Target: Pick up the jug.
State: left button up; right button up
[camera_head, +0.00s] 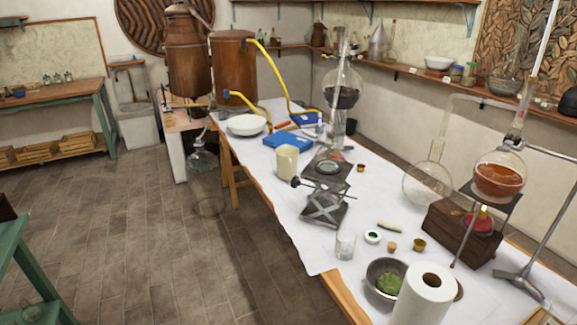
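A cream, roughly cylindrical vessel (287,164) that looks like the jug stands upright near the left edge of the long white-covered table (276,212). It is just behind and left of a lab jack (325,204), and its handle cannot be made out. A small brown vessel (319,37), which may also be a jug, stands on the back shelf. Neither of my grippers shows in the head view, and nothing is seen touching the cream vessel.
Blue books (289,141) and a white bowl (246,125) lie behind the vessel. A tall glass apparatus (342,82) stands beyond the jack. A glass beaker (345,244), a metal bowl (381,270) and a paper roll (422,298) are nearer. The tiled floor (150,230) left of the table is mostly clear.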

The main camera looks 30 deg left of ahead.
aim_at(288, 165)
jog(key=i+j+z, duration=0.1)
jog(key=j, duration=0.3)
jog(key=i+j+z, duration=0.1)
jog(key=j, duration=0.3)
jog(key=i+j+z, duration=0.1)
jog(key=j, duration=0.3)
jog(key=i+j+z, duration=0.1)
jog(key=j, duration=0.35)
